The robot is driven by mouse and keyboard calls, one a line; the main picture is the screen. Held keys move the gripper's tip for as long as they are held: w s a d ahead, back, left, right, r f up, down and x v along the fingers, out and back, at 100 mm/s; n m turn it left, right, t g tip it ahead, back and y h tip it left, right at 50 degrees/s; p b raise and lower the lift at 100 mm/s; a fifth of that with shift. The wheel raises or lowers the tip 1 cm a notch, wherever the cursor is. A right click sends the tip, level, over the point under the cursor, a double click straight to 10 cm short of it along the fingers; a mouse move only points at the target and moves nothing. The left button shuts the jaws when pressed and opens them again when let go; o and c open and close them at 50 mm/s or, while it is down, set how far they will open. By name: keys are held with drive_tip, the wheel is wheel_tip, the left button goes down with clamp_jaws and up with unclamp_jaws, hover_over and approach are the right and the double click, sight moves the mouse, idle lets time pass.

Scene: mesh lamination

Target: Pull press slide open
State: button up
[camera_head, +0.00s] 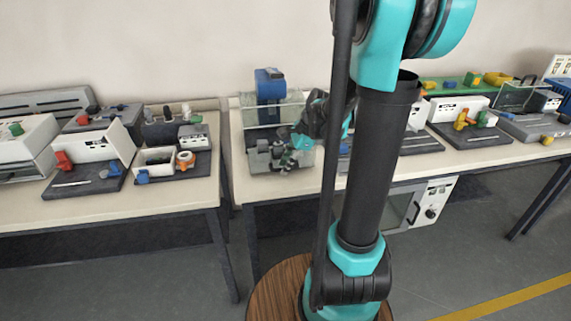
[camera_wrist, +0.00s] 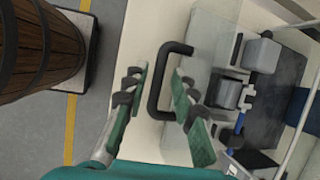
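The press (camera_head: 270,84) has a blue top and clear panels, and stands on the middle table in the head view. In the wrist view a black U-shaped handle (camera_wrist: 152,92) is fixed to the edge of a pale, clear panel (camera_wrist: 198,62). I take this to be the press slide's handle. My gripper (camera_wrist: 158,76) is open in the wrist view, with one finger on each side of the handle. A gap shows between each finger and the handle's bar. In the head view my gripper (camera_head: 292,147) is at the front of the press, and its fingers are too small to make out.
Grey blocks and a dark base (camera_wrist: 290,75) lie behind the panel. A wooden barrel (camera_wrist: 45,45) stands on the floor side. The left table (camera_head: 110,205) holds several devices, and more stand along the right table.

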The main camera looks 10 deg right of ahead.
idle(0.3)
drive_tip(key=v, duration=1.2)
drive_tip(key=shift+s+a+f+n+t+h, duration=0.15)
drive_tip(key=shift+s+f+n+t+h, duration=0.4)
drive_tip(key=shift+s+f+n, duration=1.95)
drive_tip(key=shift+s+a+f+n+t+h, duration=0.15)
drive_tip(key=shift+s+f+n+h, duration=0.85)
drive_tip(key=shift+s+f+n, duration=1.5)
drive_tip(key=shift+s+a+f+n+t+h, duration=0.1)
drive_tip(key=shift+s+f+n+t+h, duration=0.5)
drive_tip(key=shift+s+f+n, duration=1.95)
drive_tip(key=shift+w+f+n, duration=0.25)
drive_tip(key=shift+w+n, duration=0.5)
drive_tip(key=shift+n, duration=0.4)
